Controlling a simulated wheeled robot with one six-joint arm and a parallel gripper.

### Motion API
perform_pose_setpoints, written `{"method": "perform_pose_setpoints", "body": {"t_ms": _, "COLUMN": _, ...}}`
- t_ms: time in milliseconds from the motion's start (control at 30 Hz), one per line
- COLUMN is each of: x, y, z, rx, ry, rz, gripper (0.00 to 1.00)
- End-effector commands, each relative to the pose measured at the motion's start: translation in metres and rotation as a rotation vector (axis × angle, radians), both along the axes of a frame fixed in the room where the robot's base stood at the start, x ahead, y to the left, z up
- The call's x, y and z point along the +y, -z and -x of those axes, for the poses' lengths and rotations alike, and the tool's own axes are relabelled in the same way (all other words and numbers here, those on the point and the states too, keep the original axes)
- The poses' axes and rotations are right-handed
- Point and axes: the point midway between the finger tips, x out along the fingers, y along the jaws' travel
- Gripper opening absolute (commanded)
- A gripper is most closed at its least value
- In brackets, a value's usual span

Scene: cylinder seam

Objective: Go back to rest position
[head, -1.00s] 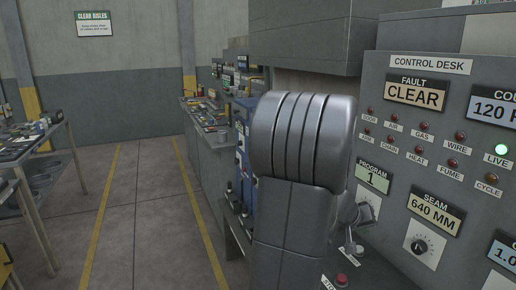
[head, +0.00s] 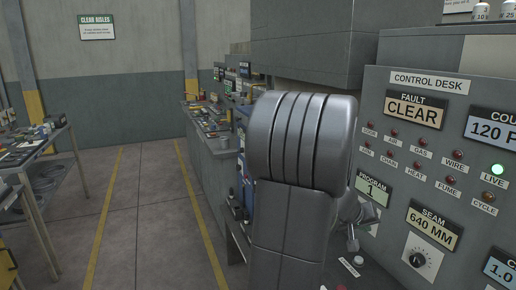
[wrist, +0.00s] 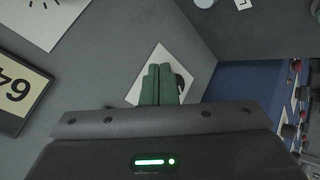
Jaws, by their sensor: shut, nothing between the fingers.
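In the wrist view my gripper (wrist: 160,84) shows two green fingers closed together with nothing held. Behind the fingertips is a white plate (wrist: 146,74) with a dark round part, mostly hidden by the fingers. In the head view my large grey arm link fills the middle, and the fingers cannot be made out there. The control desk (head: 455,165) stands at the right. Its fault display (head: 413,111) reads CLEAR, its program display (head: 372,188) reads 1, and its seam display (head: 434,224) reads 640 MM. The green LIVE lamp (head: 497,170) is lit.
A dial (head: 417,259) sits below the seam display. A bench with parts (head: 210,125) runs along the wall behind my arm. A table (head: 40,150) stands at the far left. The floor aisle (head: 140,220) between yellow lines is clear.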

Motion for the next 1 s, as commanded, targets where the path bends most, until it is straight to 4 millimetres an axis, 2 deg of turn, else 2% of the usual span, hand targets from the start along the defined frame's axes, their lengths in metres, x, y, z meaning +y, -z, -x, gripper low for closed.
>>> {"method": "perform_pose_setpoints", "body": {"t_ms": 233, "x": 0.0, "y": 0.017, "z": 0.0, "rx": 0.001, "ry": 0.0, "rz": 0.0, "gripper": 0.0}}
{"method": "perform_pose_setpoints", "body": {"t_ms": 533, "x": 0.0, "y": 0.054, "z": 0.0, "rx": 0.002, "ry": 0.0, "rz": -0.001, "gripper": 0.0}}
{"method": "perform_pose_setpoints", "body": {"t_ms": 667, "x": 0.0, "y": 0.065, "z": 0.0, "rx": -0.001, "ry": 0.0, "rz": 0.001, "gripper": 0.0}}
{"method": "perform_pose_setpoints", "body": {"t_ms": 933, "x": 0.001, "y": 0.063, "z": -0.001, "rx": -0.004, "ry": -0.001, "rz": -0.001, "gripper": 0.0}}
{"method": "perform_pose_setpoints", "body": {"t_ms": 1000, "x": 0.0, "y": 0.043, "z": 0.0, "rx": -0.002, "ry": 0.0, "rz": 0.0, "gripper": 0.0}}
